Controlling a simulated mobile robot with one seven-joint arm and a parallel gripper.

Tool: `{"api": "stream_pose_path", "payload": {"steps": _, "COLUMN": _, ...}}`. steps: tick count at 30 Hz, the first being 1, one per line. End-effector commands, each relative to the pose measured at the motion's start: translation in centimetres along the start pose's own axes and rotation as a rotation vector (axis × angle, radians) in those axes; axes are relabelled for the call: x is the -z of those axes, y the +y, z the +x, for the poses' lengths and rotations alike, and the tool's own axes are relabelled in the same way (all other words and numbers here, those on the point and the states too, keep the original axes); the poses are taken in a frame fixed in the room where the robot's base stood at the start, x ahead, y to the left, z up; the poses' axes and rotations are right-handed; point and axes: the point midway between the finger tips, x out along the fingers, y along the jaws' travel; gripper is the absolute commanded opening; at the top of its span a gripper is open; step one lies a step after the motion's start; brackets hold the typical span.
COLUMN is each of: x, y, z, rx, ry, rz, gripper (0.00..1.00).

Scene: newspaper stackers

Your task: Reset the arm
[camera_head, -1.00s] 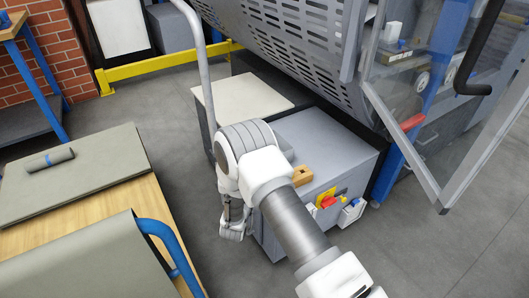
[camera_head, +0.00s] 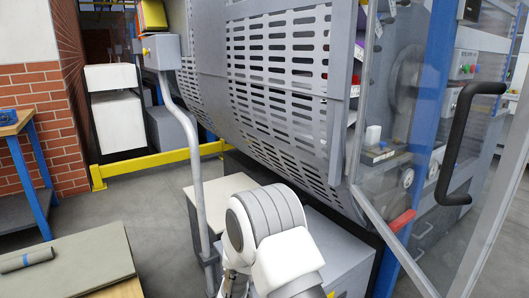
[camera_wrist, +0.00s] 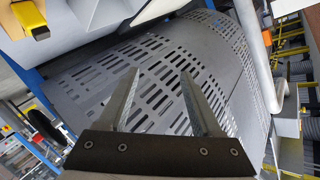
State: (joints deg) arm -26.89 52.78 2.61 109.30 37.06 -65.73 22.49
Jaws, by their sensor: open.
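My gripper (camera_wrist: 160,100) shows in the wrist view with its two fingers spread apart and nothing between them. Beyond the fingers is the curved grey slotted guard (camera_wrist: 140,75) of the machine. In the head view my arm is folded at the lower middle, in front of the grey cabinet (camera_head: 345,250). The gripper itself is hidden below the picture's edge there. The same slotted guard (camera_head: 280,75) rises behind my arm.
A table (camera_head: 75,262) with a grey mat and a rolled item (camera_head: 27,260) stands at lower left. A grey post (camera_head: 185,130) rises left of my arm. A clear door with a black handle (camera_head: 462,140) hangs open at right. Floor at left centre is clear.

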Motion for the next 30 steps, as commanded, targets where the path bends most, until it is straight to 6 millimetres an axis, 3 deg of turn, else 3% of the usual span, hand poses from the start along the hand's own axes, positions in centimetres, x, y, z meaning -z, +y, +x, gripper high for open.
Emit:
{"api": "stream_pose_path", "payload": {"steps": 1, "x": 1.6, "y": -0.8, "z": 0.0, "rx": 0.002, "ry": -0.023, "rz": 0.003, "gripper": 0.66}}
{"api": "stream_pose_path", "payload": {"steps": 7, "x": 6.1, "y": -3.0, "z": -0.8, "rx": 0.010, "ry": -0.142, "rz": -0.020, "gripper": 0.66}}
{"api": "stream_pose_path", "payload": {"steps": 14, "x": 11.1, "y": -4.4, "z": -3.5, "rx": 0.021, "ry": -0.271, "rz": -0.072, "gripper": 0.66}}
{"api": "stream_pose_path", "payload": {"steps": 22, "x": 16.5, "y": -4.5, "z": -8.6, "rx": 0.028, "ry": -0.409, "rz": -0.163, "gripper": 0.66}}
{"api": "stream_pose_path", "payload": {"steps": 30, "x": 20.8, "y": -2.9, "z": -15.2, "rx": 0.017, "ry": -0.534, "rz": -0.277, "gripper": 0.66}}
